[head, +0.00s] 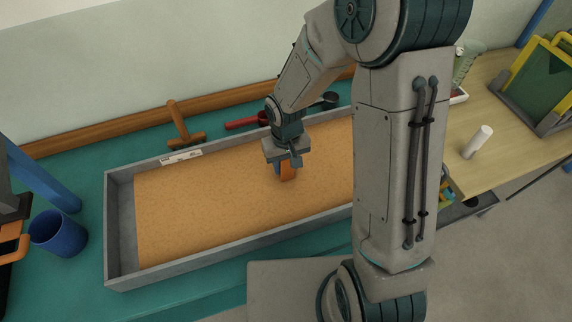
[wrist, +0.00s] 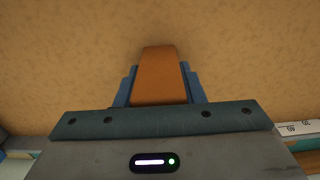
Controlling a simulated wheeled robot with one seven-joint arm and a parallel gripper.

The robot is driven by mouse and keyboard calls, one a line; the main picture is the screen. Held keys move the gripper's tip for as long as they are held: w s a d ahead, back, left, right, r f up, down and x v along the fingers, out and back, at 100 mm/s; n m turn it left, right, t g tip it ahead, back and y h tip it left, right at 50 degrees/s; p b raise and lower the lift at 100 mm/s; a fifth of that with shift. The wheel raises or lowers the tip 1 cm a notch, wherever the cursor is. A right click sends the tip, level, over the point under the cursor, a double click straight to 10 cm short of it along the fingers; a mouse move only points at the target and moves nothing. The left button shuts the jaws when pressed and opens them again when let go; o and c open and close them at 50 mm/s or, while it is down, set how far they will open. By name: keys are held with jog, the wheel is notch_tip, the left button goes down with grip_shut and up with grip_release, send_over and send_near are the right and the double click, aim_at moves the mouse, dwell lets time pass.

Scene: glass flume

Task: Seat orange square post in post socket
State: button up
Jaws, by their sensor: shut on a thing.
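The orange square post (head: 288,172) is in my gripper (head: 286,164), over the sand-coloured bed of the grey tray (head: 122,215) in the head view. In the wrist view the post (wrist: 160,75) stands out between the two blue fingers of my gripper (wrist: 158,88), which are shut on it. Only sand-coloured surface shows beyond the post there. I cannot tell whether the post's lower end touches the bed. I cannot make out the post socket in either view; my arm covers the tray's right part in the head view.
A wooden T-shaped tool (head: 180,125) and a red-handled tool (head: 243,123) lie behind the tray. A blue cup (head: 58,232) stands left of it. The bed's left part is clear.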

jog(key=shift+f, duration=0.2)
jog(key=o, duration=1.1)
jog(key=shift+r, duration=0.1)
jog(key=shift+r, duration=0.1)
notch_tip(320, 180, up, 12)
jog(key=shift+r, duration=0.1)
jog(key=s+d+r+m+t, duration=0.3)
jog(key=s+d+r, duration=0.6)
jog(key=s+d, duration=0.3)
jog(key=shift+s, duration=0.35)
